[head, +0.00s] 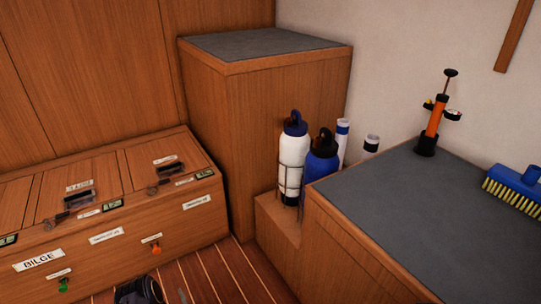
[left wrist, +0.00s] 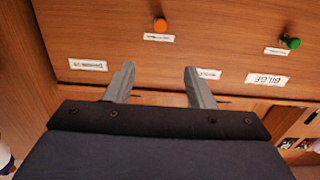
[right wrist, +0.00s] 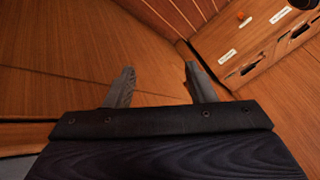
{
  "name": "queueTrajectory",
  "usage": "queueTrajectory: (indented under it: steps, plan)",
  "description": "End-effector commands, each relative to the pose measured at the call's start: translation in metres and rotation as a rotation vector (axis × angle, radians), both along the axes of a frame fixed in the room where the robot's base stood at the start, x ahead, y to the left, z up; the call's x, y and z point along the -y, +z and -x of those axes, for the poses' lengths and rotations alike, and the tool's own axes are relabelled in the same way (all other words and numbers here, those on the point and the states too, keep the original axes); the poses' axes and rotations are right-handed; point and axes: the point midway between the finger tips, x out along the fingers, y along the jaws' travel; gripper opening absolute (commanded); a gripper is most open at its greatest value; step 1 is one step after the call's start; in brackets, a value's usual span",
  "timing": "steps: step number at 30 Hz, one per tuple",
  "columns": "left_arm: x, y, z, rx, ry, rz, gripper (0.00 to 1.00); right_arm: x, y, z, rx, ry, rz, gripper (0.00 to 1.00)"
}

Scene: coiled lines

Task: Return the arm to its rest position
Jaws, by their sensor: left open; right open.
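My left gripper (left wrist: 160,76) is open and empty in the left wrist view, its two grey fingers apart. Behind them is the wooden bench front with its labels, seen upside down. In the head view a dark part of my left arm or gripper shows at the bottom edge, in front of the bench; its fingers cannot be made out there. My right gripper (right wrist: 159,74) is open and empty in the right wrist view, facing wooden panels. It cannot be seen in the head view.
The wooden bench (head: 120,256) stands at left with an orange knob (head: 155,249) and a green knob (head: 64,285). A grey-topped counter (head: 400,210) at right carries an orange pump (head: 434,122) and a blue brush (head: 518,186).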

Motion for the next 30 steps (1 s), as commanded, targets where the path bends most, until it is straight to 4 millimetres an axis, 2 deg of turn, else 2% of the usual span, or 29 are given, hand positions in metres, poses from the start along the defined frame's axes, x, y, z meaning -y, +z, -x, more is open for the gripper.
queueTrajectory:
  steps: [1, 10, 17, 20, 23, 27, 30]
  plan:
    - [-0.005, 0.008, -0.008, 0.004, -0.001, 0.002, 0.49, 0.0, 0.0, 0.0, 0.0, 0.0, 0.0, 0.5]
    - [-0.019, 0.033, -0.038, -0.032, -0.016, 0.049, 0.49, 0.0, 0.001, 0.0, 0.0, 0.0, 0.0, 0.5]
    - [-0.035, 0.075, -0.073, -0.079, -0.04, 0.114, 0.49, 0.0, 0.001, 0.0, 0.0, 0.0, 0.0, 0.5]
    - [-0.042, 0.102, -0.089, -0.107, -0.057, 0.153, 0.49, 0.0, 0.001, 0.0, 0.0, 0.0, 0.0, 0.5]
    - [-0.047, 0.139, -0.106, -0.143, -0.081, 0.204, 0.49, 0.0, 0.002, 0.0, 0.0, 0.0, 0.0, 0.5]
    - [-0.045, 0.211, -0.12, -0.213, -0.137, 0.302, 0.49, 0.0, 0.002, 0.0, 0.0, 0.0, 0.0, 0.5]
    - [-0.036, 0.263, -0.115, -0.272, -0.186, 0.372, 0.49, 0.0, 0.002, 0.0, 0.0, 0.0, 0.0, 0.5]
